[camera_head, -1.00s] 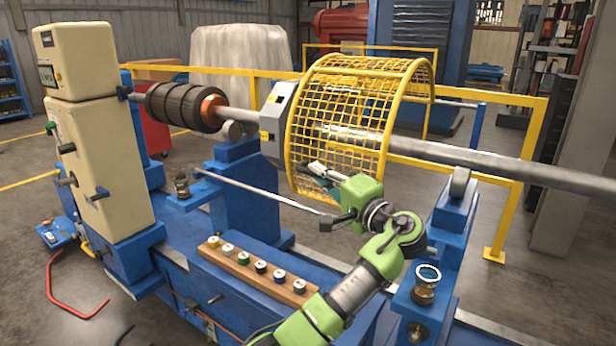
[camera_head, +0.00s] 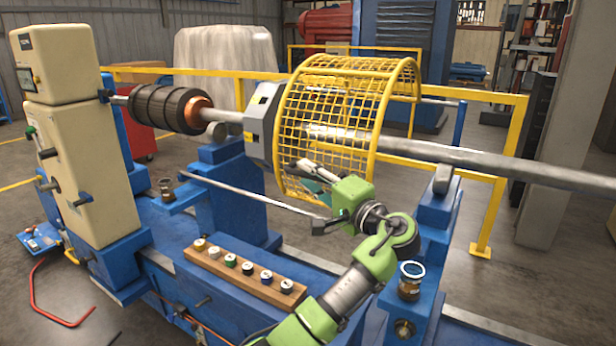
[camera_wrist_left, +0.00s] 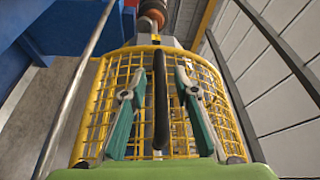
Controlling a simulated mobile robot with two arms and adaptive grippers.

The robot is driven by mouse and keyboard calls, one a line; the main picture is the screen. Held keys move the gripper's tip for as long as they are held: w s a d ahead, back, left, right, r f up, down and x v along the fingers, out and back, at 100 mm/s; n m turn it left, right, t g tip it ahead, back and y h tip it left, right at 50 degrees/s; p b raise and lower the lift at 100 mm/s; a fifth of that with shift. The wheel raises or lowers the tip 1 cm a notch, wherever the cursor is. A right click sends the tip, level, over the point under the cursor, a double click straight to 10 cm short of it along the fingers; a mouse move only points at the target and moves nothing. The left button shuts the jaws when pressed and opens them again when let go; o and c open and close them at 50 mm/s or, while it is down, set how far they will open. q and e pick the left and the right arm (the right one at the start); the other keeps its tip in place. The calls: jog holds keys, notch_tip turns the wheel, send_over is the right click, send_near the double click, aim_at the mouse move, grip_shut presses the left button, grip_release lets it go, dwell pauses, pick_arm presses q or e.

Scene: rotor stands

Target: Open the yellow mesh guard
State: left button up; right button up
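The yellow mesh guard (camera_head: 345,93) is a curved cage arched over the shaft, with its front side hanging down toward me. It also fills the middle of the left wrist view (camera_wrist_left: 108,85). A dark bar (camera_wrist_left: 160,95) stands upright in front of the mesh there. My left gripper (camera_head: 308,179) is at the guard's lower front. Its two teal-padded fingers are spread apart, one on each side of the dark bar in the left wrist view (camera_wrist_left: 160,112). I see gaps between bar and fingers. My right gripper is not in view.
The long grey shaft (camera_head: 480,160) runs through the guard and over blue stands. A wooden strip (camera_head: 245,276) with several round pieces lies below, left of my arm. A small jar (camera_head: 411,284) stands on the right blue stand. Yellow railing (camera_head: 500,205) stands behind.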

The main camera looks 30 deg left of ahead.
pick_arm(q)
jog(key=v, duration=1.1)
jog(key=shift+d, duration=0.15)
jog(key=shift+f, duration=0.15)
